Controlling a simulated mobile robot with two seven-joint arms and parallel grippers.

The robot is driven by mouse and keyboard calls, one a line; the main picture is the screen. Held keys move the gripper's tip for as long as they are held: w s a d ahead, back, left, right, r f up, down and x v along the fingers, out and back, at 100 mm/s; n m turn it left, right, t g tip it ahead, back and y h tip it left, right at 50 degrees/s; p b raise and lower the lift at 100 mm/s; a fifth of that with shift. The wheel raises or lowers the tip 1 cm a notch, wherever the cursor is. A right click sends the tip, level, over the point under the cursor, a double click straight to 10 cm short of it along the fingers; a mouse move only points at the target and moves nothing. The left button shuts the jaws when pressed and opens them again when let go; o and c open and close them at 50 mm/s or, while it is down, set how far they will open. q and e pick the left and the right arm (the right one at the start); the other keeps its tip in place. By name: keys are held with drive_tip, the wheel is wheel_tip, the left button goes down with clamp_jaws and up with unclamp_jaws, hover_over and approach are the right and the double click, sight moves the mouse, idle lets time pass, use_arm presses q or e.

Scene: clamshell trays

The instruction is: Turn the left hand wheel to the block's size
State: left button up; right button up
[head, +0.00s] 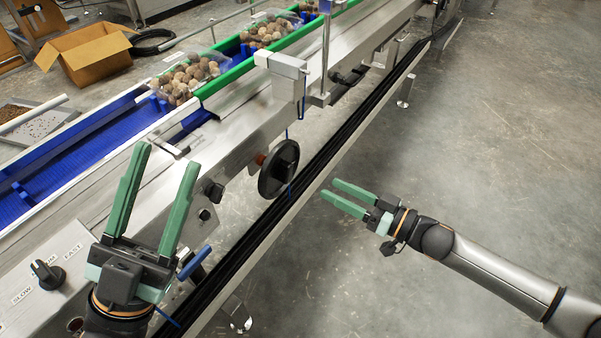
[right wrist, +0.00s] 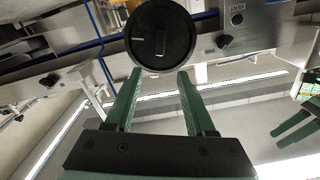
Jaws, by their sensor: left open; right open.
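A black hand wheel (head: 279,168) stands on the near side of the conveyor, on an orange-red collar. It is the only hand wheel I can make out, and I cannot tell whether it is the left one. The right wrist view shows its round face (right wrist: 160,35) beyond the fingertips, with a pale mark on it. My right gripper (head: 329,189) is open and empty, to the right of the wheel and apart from it. My left gripper (head: 165,158) is open and empty, left of the wheel over the conveyor's near side. I cannot make out the block or a size reading.
Clamshell trays of brown round items (head: 188,79) sit on the blue belt (head: 75,150) beside green rails. A speed knob (head: 47,274) and a blue-handled lever (head: 195,262) are near my left gripper. A cardboard box (head: 88,52) stands behind. The floor at right is clear.

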sight(291, 169)
drive_tip(key=b+x, duration=0.2)
drive_tip(key=x, duration=0.7)
drive_tip(key=shift+w+a, duration=0.25)
drive_tip(key=shift+a, duration=0.05)
clamp_jaws()
idle(1.0)
